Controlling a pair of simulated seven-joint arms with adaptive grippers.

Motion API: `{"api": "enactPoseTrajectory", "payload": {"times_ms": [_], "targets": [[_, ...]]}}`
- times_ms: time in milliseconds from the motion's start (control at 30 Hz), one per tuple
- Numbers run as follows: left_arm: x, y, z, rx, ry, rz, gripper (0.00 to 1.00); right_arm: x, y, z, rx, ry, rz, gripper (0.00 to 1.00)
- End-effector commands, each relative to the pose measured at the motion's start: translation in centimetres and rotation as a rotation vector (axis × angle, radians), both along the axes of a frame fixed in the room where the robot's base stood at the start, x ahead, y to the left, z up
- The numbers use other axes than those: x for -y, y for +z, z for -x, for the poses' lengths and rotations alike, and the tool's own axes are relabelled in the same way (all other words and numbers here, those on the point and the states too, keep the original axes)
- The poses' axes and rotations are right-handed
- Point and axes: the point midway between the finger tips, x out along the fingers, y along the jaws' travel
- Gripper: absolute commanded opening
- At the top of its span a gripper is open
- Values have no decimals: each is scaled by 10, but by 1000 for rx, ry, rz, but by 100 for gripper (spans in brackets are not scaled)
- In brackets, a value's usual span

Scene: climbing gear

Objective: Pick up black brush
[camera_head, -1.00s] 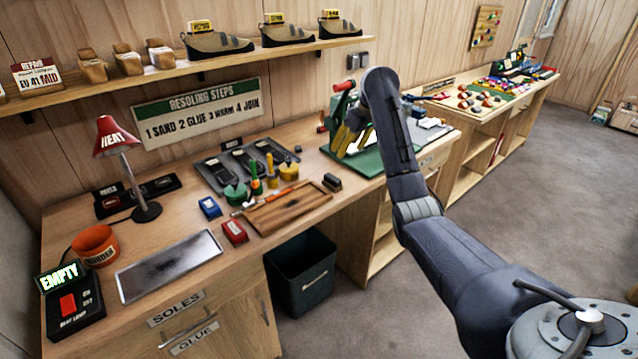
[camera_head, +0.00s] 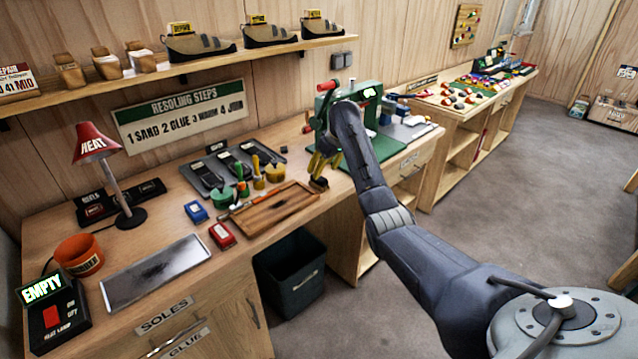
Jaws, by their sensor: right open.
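The black brush (camera_head: 319,185) is a small dark block with a lighter brown part. It sits on the workbench just right of the wooden tray (camera_head: 270,212), close to the bench's front edge. My right gripper (camera_head: 321,170) has yellow fingers that point down directly over the brush. The fingers are open and partly overlap the brush's upper side in the picture. I cannot tell whether they touch it. My left gripper is not in view.
Glue pots (camera_head: 222,197) and shoe soles on a dark tray (camera_head: 209,181) lie left of the gripper. A green press (camera_head: 372,112) stands behind my right arm. A blue box (camera_head: 196,211) and a red box (camera_head: 222,235) are near the wooden tray. A dark bin (camera_head: 290,275) stands below.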

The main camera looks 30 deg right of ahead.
Motion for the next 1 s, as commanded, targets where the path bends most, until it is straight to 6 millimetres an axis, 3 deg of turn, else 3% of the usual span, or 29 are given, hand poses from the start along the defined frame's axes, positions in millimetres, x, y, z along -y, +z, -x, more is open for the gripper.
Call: {"api": "enactPoseTrajectory", "payload": {"times_ms": [233, 600, 1000], "targets": [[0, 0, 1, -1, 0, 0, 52, -1, -10, -4, -1, 0, -1, 54], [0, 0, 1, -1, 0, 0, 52, -3, -47, -19, -2, 0, -1, 54], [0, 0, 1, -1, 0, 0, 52, -3, -52, -21, 0, 1, 0, 54]]}}
